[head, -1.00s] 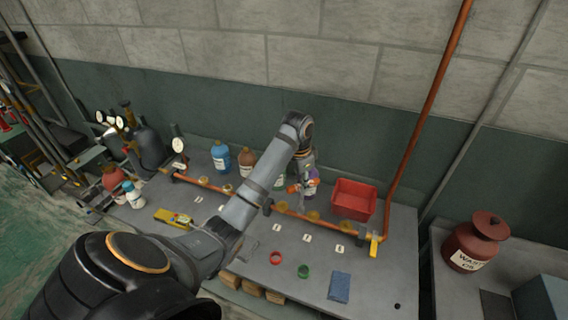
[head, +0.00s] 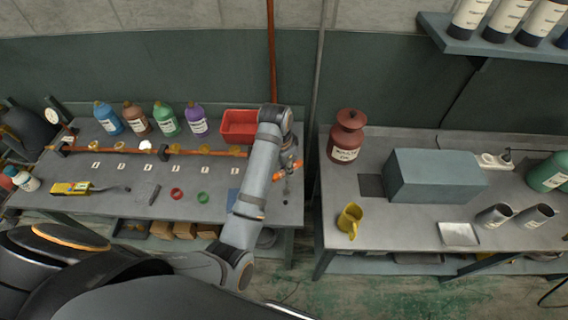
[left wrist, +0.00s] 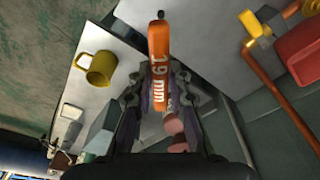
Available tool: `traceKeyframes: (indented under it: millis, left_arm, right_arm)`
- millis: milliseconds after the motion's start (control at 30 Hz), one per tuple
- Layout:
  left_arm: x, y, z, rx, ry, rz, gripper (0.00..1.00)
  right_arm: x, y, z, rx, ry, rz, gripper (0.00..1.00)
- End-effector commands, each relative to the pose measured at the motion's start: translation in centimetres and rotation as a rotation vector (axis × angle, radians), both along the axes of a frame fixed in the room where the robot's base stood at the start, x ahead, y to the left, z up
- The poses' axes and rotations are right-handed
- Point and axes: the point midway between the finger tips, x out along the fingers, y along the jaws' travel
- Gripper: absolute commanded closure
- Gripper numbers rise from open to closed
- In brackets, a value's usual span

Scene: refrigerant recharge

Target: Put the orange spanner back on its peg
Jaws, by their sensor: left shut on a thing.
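The orange spanner (left wrist: 159,52) is held in my left gripper (left wrist: 160,80), with "19 mm" on its face in the left wrist view. In the head view the left gripper (head: 288,175) hangs near the right end of the left bench, close to the gap between the benches. Only small orange parts of the spanner (head: 297,164) show there beside the fingers. I cannot make out the spanner's peg in either view. My right gripper is not in view.
The left bench (head: 120,205) carries a copper pipe run (head: 180,152), several bottles and a red bin (head: 240,124). The right bench (head: 395,238) holds a waste can (head: 346,140), a grey-blue box (head: 430,178) and a yellow mug (head: 349,220). A gap separates the benches.

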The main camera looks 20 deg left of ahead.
Motion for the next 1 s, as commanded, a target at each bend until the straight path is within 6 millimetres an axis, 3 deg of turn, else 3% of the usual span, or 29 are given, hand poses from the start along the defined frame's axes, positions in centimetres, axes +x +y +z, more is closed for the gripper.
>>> traceKeyframes:
  millis: [200,500,1000]
  left_arm:
    - [0.0,0.0,-1.7,0.000,0.002,0.000,1.00]
    - [0.0,0.0,-4.7,-0.001,0.001,0.000,1.00]
    - [0.0,0.0,-5.2,0.000,0.000,0.000,1.00]
  right_arm:
    - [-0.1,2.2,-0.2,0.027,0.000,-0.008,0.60]
    - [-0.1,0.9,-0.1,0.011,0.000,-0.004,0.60]
    - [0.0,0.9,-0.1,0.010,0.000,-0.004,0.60]
